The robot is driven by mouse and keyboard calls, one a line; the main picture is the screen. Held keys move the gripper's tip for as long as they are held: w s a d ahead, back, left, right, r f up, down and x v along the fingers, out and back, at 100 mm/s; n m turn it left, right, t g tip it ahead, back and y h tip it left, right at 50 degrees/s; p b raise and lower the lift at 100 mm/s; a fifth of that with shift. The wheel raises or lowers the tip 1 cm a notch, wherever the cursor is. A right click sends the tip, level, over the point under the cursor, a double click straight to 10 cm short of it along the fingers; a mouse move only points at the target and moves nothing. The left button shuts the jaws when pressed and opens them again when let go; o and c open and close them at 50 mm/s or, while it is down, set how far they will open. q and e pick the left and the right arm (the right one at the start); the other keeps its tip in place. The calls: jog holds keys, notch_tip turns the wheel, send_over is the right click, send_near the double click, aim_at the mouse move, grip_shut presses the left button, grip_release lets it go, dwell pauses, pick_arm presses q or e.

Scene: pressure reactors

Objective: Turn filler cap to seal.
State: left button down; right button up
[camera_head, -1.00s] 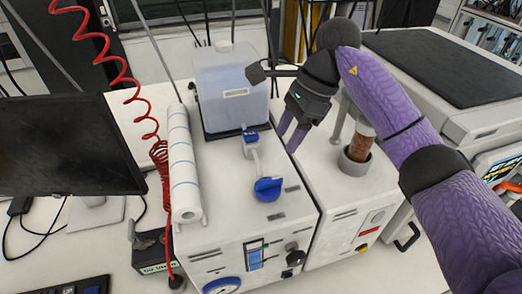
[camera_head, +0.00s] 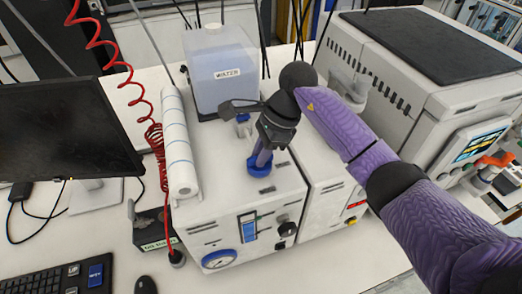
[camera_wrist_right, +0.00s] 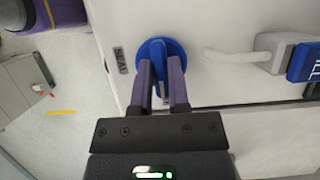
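The blue filler cap (camera_head: 258,168) sits on top of the white reactor unit (camera_head: 217,204), in front of a white pipe fitting. In the right wrist view the cap (camera_wrist_right: 154,52) is round with a raised grip bar. My right gripper (camera_head: 263,157) points down at the cap. In the wrist view its two purple fingers (camera_wrist_right: 160,62) stand apart over the cap, with part of the grip bar between them. Contact with the bar cannot be made out. A dark label (camera_wrist_right: 121,60) reading SEAL lies beside the cap. My left gripper is out of view.
A WATER tank (camera_head: 222,82) stands behind the cap. A paper roll (camera_head: 179,145) lies left of it, near a red coiled hose (camera_head: 131,68) and a monitor (camera_head: 62,140). A large grey machine (camera_head: 425,85) stands at right.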

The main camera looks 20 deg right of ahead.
jog(key=shift+m, duration=0.3)
grip_shut()
jog(key=m+t, duration=0.1)
jog(key=m, duration=0.2)
jog(key=shift+m+t, duration=0.3)
jog(key=shift+t, duration=0.1)
jog(key=m+t, duration=0.1)
jog(key=m, duration=0.1)
jog(key=m+h+b, duration=0.1)
jog(key=m, duration=0.2)
jog(key=shift+s+t, duration=0.1)
jog(key=shift+t, duration=0.3)
jog(key=m+h+b, duration=0.1)
jog(key=m, duration=0.4)
jog(key=shift+a+t+h+b, duration=0.1)
jog(key=shift+t+h+b, duration=0.3)
jog(key=shift+m+h+b, duration=0.65)
jog(key=shift+m+h, duration=0.05)
jog(key=shift+m, duration=1.1)
jog(key=shift+r, duration=0.1)
jog(key=o, duration=0.7)
grip_release()
jog(key=shift+s, duration=0.1)
